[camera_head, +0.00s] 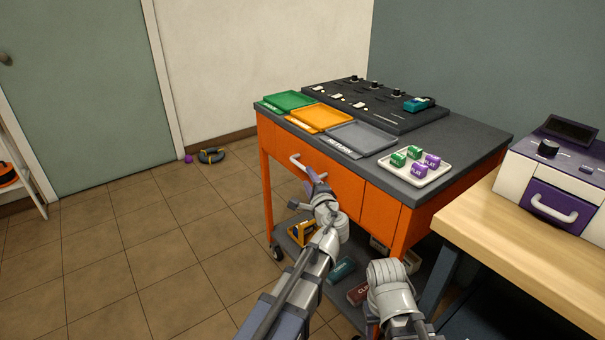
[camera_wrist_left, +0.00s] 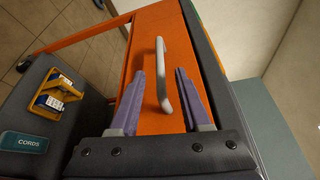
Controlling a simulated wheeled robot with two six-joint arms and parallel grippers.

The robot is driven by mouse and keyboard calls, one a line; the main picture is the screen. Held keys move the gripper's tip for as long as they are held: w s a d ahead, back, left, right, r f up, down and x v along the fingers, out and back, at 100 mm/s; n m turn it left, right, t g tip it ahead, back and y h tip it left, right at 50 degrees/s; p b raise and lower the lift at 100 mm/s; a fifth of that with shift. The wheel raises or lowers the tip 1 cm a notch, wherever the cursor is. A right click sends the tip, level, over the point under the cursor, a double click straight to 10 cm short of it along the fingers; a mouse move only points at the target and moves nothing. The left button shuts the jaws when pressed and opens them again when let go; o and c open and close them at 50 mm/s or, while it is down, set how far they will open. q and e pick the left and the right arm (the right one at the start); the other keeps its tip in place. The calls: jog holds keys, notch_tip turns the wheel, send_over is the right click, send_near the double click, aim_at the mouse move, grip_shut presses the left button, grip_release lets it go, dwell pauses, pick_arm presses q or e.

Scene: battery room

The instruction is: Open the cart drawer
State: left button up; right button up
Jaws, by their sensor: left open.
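The orange cart drawer (camera_head: 334,188) is set in the front of the cart, below its dark top, and appears shut. Its pale bar handle (camera_head: 298,164) shows just left of my left gripper (camera_head: 316,181) in the head view. In the left wrist view, the handle (camera_wrist_left: 162,75) stands between the two purple fingers of the left gripper (camera_wrist_left: 158,82), which is open with a gap on both sides. I cannot tell how far the fingertips are from the drawer face. My right arm shows at the lower right of the head view, but its fingers cannot be made out.
On the cart top are green (camera_head: 290,100), orange (camera_head: 322,117) and grey (camera_head: 362,137) trays, a control panel (camera_head: 375,100) and a white tray (camera_head: 437,173) of small blocks. A wooden table (camera_head: 500,235) stands close at right.

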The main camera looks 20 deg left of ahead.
aim_at(304, 170)
pick_arm(q)
jog(key=x, duration=0.8)
jog(key=shift+b, duration=0.3)
jog(key=shift+s, duration=0.1)
jog(key=shift+c, duration=0.4)
grip_shut()
jog(key=shift+d, duration=0.1)
dwell(0.5)
